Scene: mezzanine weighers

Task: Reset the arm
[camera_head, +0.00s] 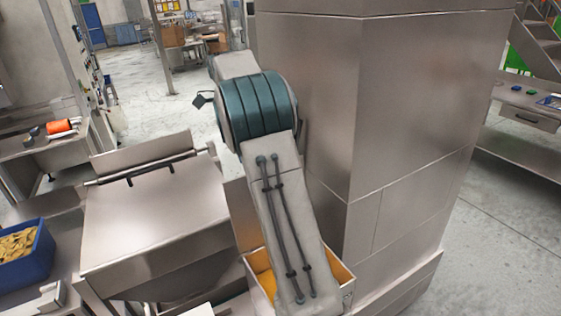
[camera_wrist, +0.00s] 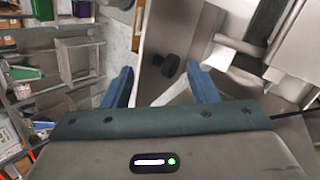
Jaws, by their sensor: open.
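My arm rises through the middle of the head view, with grey links and a teal banded joint. My gripper (camera_wrist: 160,69) shows in the wrist view, with two blue fingers wide apart and nothing held between them. A black knob (camera_wrist: 170,66) on a steel surface shows beyond the gap between the fingers; I see no contact with it. The fingers cannot be made out in the head view.
A large steel cabinet (camera_head: 400,110) stands close to the right of my arm. A steel hopper with a flat lid (camera_head: 150,215) is to its left. A blue crate (camera_head: 45,255) of yellow pieces is at far left. An open box (camera_head: 342,273) lies behind my arm's lower part.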

